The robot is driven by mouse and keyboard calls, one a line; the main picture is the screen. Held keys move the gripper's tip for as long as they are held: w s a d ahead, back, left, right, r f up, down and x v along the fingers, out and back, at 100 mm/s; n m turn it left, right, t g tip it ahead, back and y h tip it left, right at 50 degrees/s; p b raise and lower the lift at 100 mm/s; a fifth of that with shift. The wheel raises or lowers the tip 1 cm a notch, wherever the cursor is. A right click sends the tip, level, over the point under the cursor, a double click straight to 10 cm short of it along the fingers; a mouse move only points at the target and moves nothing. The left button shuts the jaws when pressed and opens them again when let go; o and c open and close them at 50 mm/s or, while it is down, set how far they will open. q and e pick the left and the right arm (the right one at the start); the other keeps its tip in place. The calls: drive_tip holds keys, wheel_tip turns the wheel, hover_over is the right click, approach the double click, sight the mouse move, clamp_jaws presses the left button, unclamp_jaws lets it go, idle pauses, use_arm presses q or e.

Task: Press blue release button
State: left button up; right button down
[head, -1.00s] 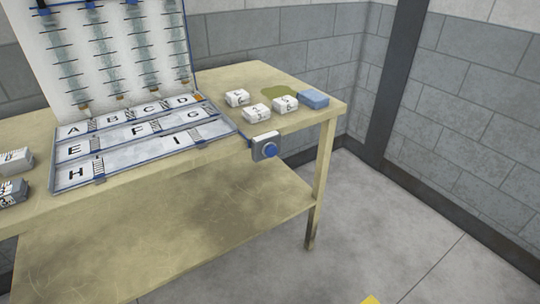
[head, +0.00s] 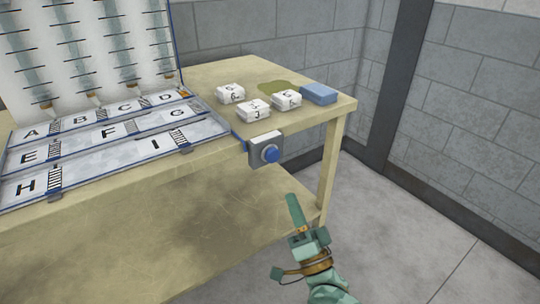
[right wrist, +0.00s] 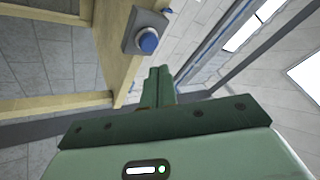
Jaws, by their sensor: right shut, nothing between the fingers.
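The blue release button (head: 270,154) is a round blue knob on a grey box (head: 256,151) fixed to the table's front edge. In the right wrist view the button (right wrist: 148,41) shows on its box (right wrist: 136,27), just beyond and left of my fingertips. My right gripper (head: 293,200) is shut and empty, below and slightly right of the button in the head view, apart from it. Its closed green fingers (right wrist: 158,75) also show in the right wrist view. My left gripper is not in view.
The wooden table (head: 225,74) has a lower shelf (head: 150,245) and a front leg (head: 331,165). On top are several white lettered blocks (head: 253,110), a blue block (head: 319,94), an olive stain and a lettered tray (head: 110,155) with an upright panel (head: 85,50). Open floor lies right.

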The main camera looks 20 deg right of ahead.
sight(272, 155)
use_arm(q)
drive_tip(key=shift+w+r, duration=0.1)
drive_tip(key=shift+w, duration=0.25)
use_arm(e)
drive_tip(key=d+r+m+h, duration=0.1)
drive_tip(key=m, duration=0.1)
drive_tip(key=r+m+t+h, duration=0.1)
drive_tip(key=m+h, duration=0.1)
drive_tip(key=s+d+r+m+t+h, duration=0.1)
drive_tip(key=r+m+h, duration=0.1)
drive_tip(key=shift+d+m, duration=0.3)
drive_tip(key=shift+m, duration=0.1)
